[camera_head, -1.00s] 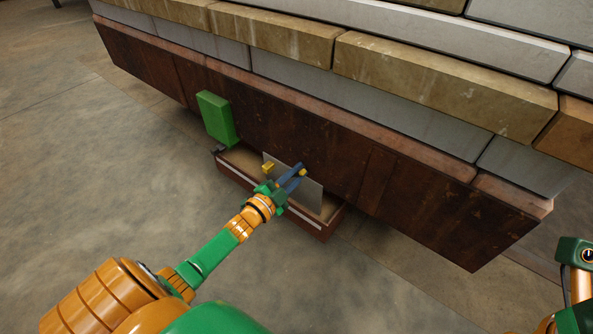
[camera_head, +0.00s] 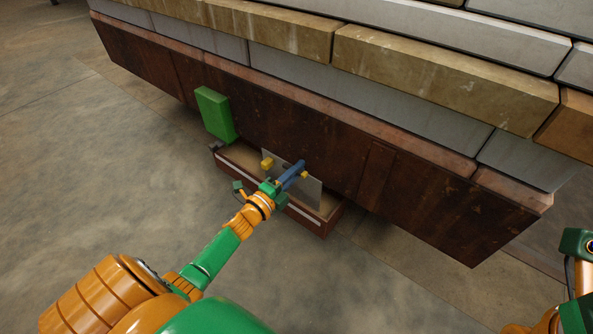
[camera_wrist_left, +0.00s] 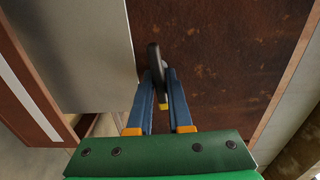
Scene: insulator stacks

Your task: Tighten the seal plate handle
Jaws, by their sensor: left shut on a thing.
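The grey seal plate (camera_head: 311,191) stands upright against the rusty dark wall, above a shallow brown box. It also fills the upper left of the left wrist view (camera_wrist_left: 85,50). A dark handle (camera_wrist_left: 155,58) is beside the plate's edge in that view, in front of the brown wall. My left gripper (camera_head: 298,168), with blue fingers, reaches to the plate. In the wrist view its fingers (camera_wrist_left: 159,78) are shut on the handle, one on each side. The handle's far end and its fixing are hard to make out.
The open box (camera_head: 325,226) juts from the wall's foot below the plate. A green block (camera_head: 215,114) is on the wall to the left, and a yellow piece (camera_head: 267,164) is near the gripper. Stone and grey blocks rise above. The floor (camera_head: 130,190) at left is clear.

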